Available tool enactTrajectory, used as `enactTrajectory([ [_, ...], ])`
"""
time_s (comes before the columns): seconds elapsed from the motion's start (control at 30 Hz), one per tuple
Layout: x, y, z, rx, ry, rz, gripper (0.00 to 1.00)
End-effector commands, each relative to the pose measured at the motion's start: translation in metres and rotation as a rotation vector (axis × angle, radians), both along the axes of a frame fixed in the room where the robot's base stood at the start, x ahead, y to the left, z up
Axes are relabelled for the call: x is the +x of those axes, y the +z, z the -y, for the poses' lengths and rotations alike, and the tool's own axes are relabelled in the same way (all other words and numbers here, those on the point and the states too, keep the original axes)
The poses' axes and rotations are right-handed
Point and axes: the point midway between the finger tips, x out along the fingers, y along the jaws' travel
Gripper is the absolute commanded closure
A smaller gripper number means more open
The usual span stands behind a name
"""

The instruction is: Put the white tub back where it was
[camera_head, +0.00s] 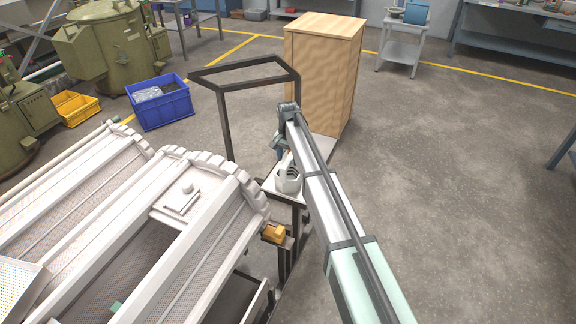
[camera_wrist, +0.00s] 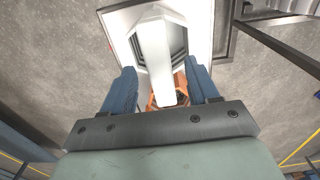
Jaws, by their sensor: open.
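The white tub (camera_head: 289,182) stands on a small pale shelf (camera_head: 268,186) beside the barrels in the head view. In the wrist view the tub (camera_wrist: 158,28) shows dark slotted sides and a long white bar pointing toward me. My gripper (camera_head: 281,153) is just above and behind the tub, partly hidden by my arm. In the wrist view my gripper's blue fingers (camera_wrist: 160,72) are apart, one on each side of the white bar, with gaps showing. I cannot tell whether either finger touches it. An orange part (camera_wrist: 154,102) shows behind the bar.
A dark metal frame (camera_head: 226,115) rises behind the shelf, and a wooden cabinet (camera_head: 318,75) stands beyond it. Pale plating barrels (camera_head: 205,215) fill the left. A yellow-orange block (camera_head: 274,233) sits below the shelf. A blue crate (camera_head: 165,107) is on the floor. Floor at right is clear.

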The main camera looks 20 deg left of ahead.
Motion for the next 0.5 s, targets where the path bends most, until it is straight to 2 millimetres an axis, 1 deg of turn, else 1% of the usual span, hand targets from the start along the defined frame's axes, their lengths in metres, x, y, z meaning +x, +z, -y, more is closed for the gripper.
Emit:
enactTrajectory([
  [0.03,0.0,0.011,0.0,0.001,0.0,0.001,0.41],
  [0.2,0.0,0.039,0.0,0.0,0.0,0.0,0.41],
  [0.33,0.0,0.054,0.0,0.001,0.0,0.001,0.41],
  [0.5,0.0,0.064,0.0,-0.001,0.0,-0.001,0.41],
])
